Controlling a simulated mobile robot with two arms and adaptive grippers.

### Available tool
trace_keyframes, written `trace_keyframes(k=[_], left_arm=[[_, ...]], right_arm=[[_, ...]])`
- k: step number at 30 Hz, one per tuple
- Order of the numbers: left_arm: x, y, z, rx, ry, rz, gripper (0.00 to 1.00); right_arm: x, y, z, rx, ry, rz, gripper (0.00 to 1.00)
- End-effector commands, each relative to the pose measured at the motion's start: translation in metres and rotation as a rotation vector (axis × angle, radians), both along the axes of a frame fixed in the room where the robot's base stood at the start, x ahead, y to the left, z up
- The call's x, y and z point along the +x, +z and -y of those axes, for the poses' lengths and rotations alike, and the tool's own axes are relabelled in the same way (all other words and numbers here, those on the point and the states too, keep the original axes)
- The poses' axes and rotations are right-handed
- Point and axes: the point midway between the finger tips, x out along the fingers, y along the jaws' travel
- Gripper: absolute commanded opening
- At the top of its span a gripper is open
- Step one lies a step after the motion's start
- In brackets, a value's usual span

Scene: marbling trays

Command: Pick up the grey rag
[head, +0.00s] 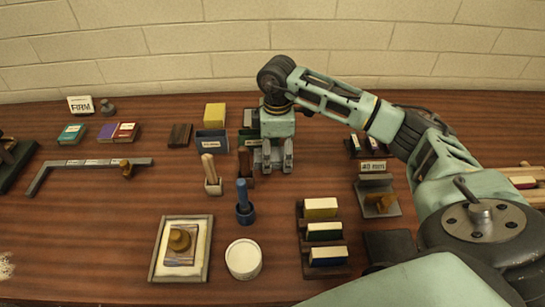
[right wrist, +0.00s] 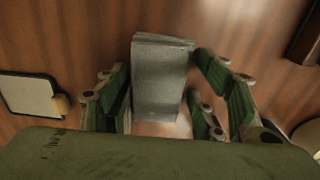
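My right gripper (head: 274,166) points down over the middle of the table in the head view, its two fingers apart. In the right wrist view, a grey folded block-like thing (right wrist: 163,80), which looks like the grey rag, lies between the spread fingers of the same gripper (right wrist: 165,112). Narrow gaps show on both sides of it, so the fingers do not appear closed on it. In the head view I cannot make out the rag; the gripper seems to hide it. My left gripper is not in view.
Close to the gripper are a blue box (head: 212,142), a wooden-handled tool in a holder (head: 210,174) and a blue-handled tool (head: 243,202). A framed tray (head: 153,268), a white round tub (head: 243,259) and a block rack (head: 340,270) stand nearer. The left front table is mostly clear.

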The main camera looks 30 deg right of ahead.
Motion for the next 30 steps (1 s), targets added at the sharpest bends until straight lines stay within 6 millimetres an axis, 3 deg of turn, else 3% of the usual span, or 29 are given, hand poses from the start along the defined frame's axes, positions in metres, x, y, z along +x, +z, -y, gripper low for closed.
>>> trace_keyframes(k=[10, 22, 30], left_arm=[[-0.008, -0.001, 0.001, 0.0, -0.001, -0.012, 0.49], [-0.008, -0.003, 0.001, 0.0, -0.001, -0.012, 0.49], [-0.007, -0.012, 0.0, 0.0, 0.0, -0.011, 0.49]], right_arm=[[0.0, 0.0, 0.0, 0.0, 0.0, 0.0, 0.28], [0.001, 0.007, 0.0, 0.0, 0.0, 0.001, 0.27], [-0.002, 0.043, -0.002, 0.001, 0.003, 0.003, 0.27]])
